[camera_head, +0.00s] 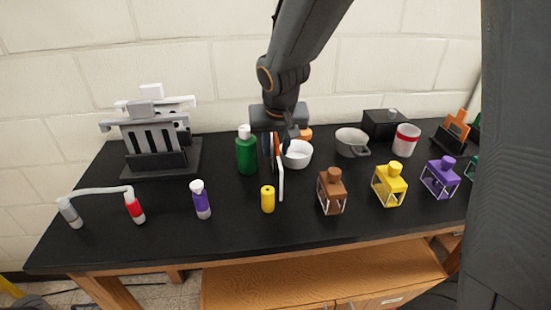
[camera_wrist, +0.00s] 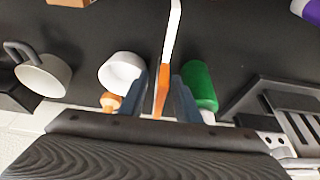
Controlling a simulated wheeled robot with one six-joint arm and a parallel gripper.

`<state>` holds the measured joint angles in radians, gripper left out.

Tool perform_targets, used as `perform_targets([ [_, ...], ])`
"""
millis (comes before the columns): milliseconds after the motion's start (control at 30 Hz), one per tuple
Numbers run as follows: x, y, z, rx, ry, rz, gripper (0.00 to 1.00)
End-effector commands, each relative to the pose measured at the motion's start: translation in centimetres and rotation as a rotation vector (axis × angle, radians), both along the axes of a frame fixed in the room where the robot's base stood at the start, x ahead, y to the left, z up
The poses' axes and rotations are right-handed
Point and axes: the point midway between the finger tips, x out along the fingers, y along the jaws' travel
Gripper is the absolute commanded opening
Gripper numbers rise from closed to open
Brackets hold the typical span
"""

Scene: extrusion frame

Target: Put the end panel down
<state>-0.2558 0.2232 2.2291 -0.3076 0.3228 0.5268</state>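A thin piece, white with an orange part, shows nearly edge-on and looks like the end panel (camera_head: 281,184). In the wrist view the end panel (camera_wrist: 170,40) runs from the top edge down between the two fingers of my gripper (camera_wrist: 161,90), its orange part (camera_wrist: 161,92) between them. Narrow dark gaps seem to show beside it, so finger contact is unclear. In the head view my gripper (camera_head: 282,138) points down over the table, with the panel's white edge reaching toward the table front. Whether its lower edge touches the table is unclear.
A green bottle (camera_head: 246,155) stands close left of the panel, a white bowl (camera_head: 297,158) close right. A yellow cylinder (camera_head: 268,199) is in front. A grey pot (camera_head: 351,141) and brown lantern (camera_head: 331,192) stand rightward; a grey slotted rack (camera_head: 154,133) stands left. Black tabletop (camera_head: 165,222) is free front left.

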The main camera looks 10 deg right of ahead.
Motion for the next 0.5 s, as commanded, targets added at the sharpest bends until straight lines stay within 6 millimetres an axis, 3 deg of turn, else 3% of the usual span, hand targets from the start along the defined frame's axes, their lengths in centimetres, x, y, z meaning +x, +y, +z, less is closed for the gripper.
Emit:
perform_targets([
  [133,0.41,-0.01,-1.16,0.0,0.002,0.0,0.3],
  [400,0.55,0.02,-1.32,0.001,-0.001,0.0,0.3],
  [500,0.54,0.03,-1.33,0.001,-0.001,0.0,0.14],
])
